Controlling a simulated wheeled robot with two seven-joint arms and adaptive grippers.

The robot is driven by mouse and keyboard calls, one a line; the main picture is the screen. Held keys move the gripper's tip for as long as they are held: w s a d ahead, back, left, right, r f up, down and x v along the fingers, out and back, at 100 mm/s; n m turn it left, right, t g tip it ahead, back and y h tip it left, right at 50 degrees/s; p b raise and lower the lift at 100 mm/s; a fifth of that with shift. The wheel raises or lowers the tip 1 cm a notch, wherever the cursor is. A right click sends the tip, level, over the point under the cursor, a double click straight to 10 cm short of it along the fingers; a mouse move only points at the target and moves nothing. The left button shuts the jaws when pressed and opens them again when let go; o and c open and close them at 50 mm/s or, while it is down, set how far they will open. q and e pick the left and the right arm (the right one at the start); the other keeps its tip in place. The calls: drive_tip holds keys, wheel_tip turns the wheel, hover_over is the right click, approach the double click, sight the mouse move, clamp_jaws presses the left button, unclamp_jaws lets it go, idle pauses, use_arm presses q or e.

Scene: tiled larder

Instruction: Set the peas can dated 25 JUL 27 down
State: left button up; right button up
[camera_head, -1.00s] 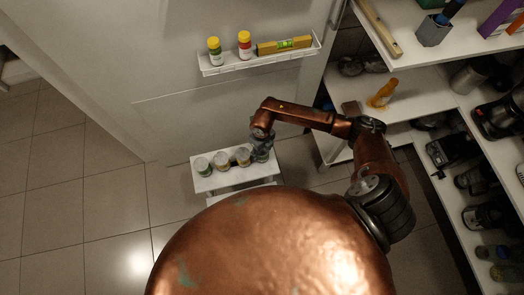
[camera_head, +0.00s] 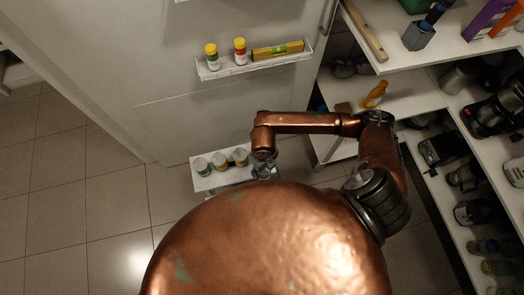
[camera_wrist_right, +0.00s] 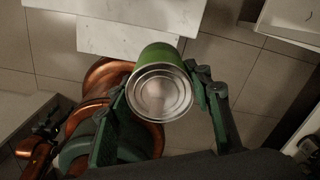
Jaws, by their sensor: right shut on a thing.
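My right gripper (camera_head: 264,166) is at the right front end of a small white stand (camera_head: 208,182). In the right wrist view its fingers sit on either side of a can with a green side and a bare metal end (camera_wrist_right: 160,93), and are shut on it. The can's end faces the camera; no date or label text is readable. The stand's white top also shows in the wrist view (camera_wrist_right: 120,14), beyond the can. My copper body hides part of the stand in the head view. My left gripper is not in view.
Three cans stand in a row on the stand: left (camera_head: 201,166), middle (camera_head: 219,162) and right (camera_head: 240,157). A wall rack (camera_head: 215,73) holds two bottles and a yellow level. Shelves with appliances (camera_head: 465,105) are on the right. Tiled floor is clear at left.

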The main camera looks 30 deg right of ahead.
drive_tip(key=shift+s+a+r, duration=0.2)
drive_tip(key=shift+s+r, duration=0.1)
drive_tip(key=shift+s, duration=0.25)
drive_tip(key=w+r+n, duration=0.1)
drive_tip(key=n, duration=0.1)
drive_tip(key=w+r+n, duration=0.1)
drive_tip(key=r+n, duration=0.1)
drive_tip(key=n, duration=0.1)
drive_tip(key=w+d+r+n, duration=0.1)
drive_tip(key=r+n, duration=0.1)
drive_tip(key=n, duration=0.1)
drive_tip(key=shift+w, duration=0.15)
drive_tip(key=w+d+r+n, duration=0.1)
drive_tip(key=w+r+n, duration=0.1)
drive_tip(key=r+n, duration=0.6)
drive_tip(key=w+d+r+n, duration=0.1)
drive_tip(key=w+r+n, duration=0.2)
drive_tip(key=r+n, duration=0.5)
drive_tip(key=shift+r+n, duration=0.35)
drive_tip(key=shift+n, duration=4.35)
drive_tip(key=shift+a, duration=0.1)
